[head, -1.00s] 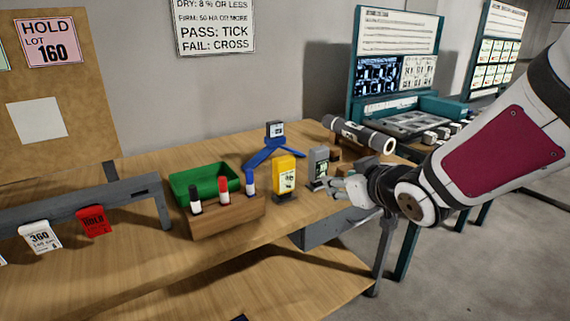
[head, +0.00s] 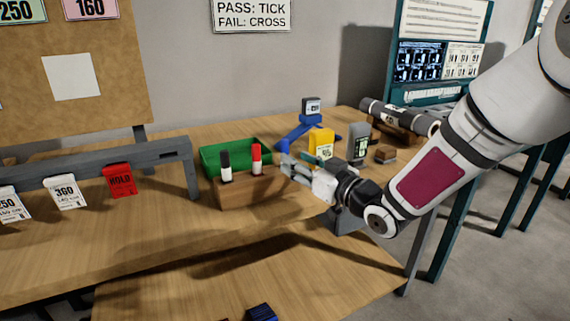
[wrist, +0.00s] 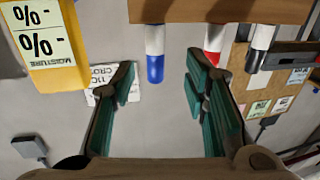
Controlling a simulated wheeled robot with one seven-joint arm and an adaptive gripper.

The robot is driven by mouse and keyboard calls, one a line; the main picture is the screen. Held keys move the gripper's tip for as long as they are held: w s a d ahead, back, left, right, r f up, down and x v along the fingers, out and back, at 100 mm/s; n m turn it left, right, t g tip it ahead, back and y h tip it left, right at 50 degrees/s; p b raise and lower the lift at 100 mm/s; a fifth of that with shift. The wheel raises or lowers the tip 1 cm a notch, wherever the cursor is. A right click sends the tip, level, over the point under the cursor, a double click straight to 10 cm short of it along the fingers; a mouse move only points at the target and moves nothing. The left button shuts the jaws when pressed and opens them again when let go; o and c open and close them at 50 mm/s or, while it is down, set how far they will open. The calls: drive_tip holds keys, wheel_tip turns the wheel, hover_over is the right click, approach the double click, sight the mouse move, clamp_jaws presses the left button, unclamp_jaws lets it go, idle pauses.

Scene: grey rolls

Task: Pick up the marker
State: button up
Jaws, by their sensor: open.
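A wooden block holder (head: 242,190) stands on the bench with a black marker (head: 225,167) and a red marker (head: 256,159) upright in it. Nothing is held.
A green bin (head: 235,152) sits behind the holder. A yellow meter (head: 321,142), which also shows in the wrist view (wrist: 42,45), a grey device (head: 358,143) and a blue stand (head: 300,133) are close to my gripper. A grey rail with tags (head: 100,175) is at left.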

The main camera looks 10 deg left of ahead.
drive_tip(key=shift+w+f+b+x, duration=0.15)
drive_tip(key=shift+b+x, duration=0.25)
drive_tip(key=shift+x, duration=1.15)
drive_tip(key=shift+w+f+b+x, duration=0.15)
drive_tip(key=shift+b+x, duration=0.2)
drive_tip(key=shift+x, duration=1.2)
drive_tip(key=shift+s+d, duration=0.1)
drive_tip(key=shift+d, duration=0.1)
clamp_jaws()
